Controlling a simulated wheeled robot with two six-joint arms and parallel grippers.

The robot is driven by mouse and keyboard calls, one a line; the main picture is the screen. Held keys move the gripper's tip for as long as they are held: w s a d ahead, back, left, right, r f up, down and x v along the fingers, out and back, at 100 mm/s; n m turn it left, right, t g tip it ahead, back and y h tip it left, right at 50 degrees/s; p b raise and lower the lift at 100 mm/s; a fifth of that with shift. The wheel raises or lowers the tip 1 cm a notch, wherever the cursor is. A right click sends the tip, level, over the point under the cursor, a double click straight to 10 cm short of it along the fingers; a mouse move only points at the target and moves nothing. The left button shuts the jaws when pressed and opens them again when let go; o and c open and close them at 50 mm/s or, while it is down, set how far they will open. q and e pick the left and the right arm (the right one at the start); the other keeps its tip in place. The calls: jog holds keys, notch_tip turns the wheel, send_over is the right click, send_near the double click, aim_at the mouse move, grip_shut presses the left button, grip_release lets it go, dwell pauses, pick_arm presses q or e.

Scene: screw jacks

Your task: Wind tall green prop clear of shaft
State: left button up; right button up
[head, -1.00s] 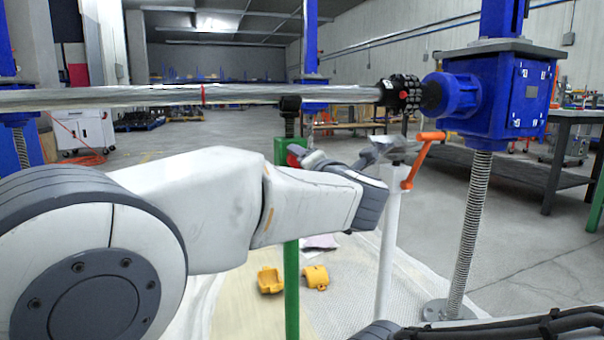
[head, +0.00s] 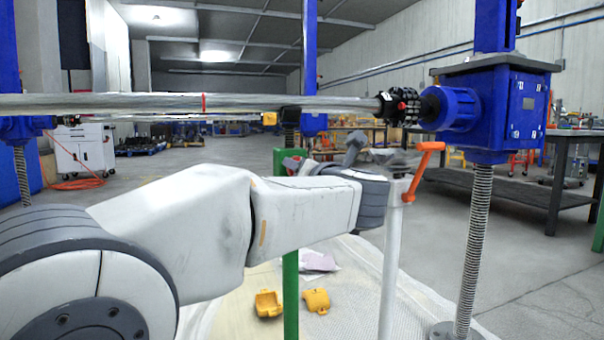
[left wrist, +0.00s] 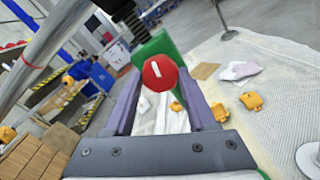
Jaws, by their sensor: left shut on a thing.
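The tall green prop (head: 290,285) stands upright under the shaft (head: 240,104), with a threaded screw and a black head (head: 290,113) at its top. The head is right at the shaft's underside; I cannot tell whether they touch. My left gripper (left wrist: 160,74) is shut on the prop's red knob (left wrist: 160,72), which has a white mark and sits between the two fingers. The green body (left wrist: 155,47) shows just behind the knob. In the head view my left arm hides part of the prop, and the red knob (head: 291,163) shows only partly. My right gripper is out of view.
A white post (head: 391,270) with an orange handle (head: 424,170) stands right of my wrist. A blue gearbox (head: 495,105) on a threaded column (head: 473,250) holds the shaft's right end. Two yellow pieces (head: 267,303) (head: 316,300) lie on the floor mat.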

pick_arm(q)
jog(key=shift+f, duration=0.1)
jog(key=o, duration=1.4)
jog(key=p+v, duration=0.4)
jog(key=v, duration=0.6)
jog(key=shift+s+d, duration=0.1)
jog(key=shift+s, duration=0.15)
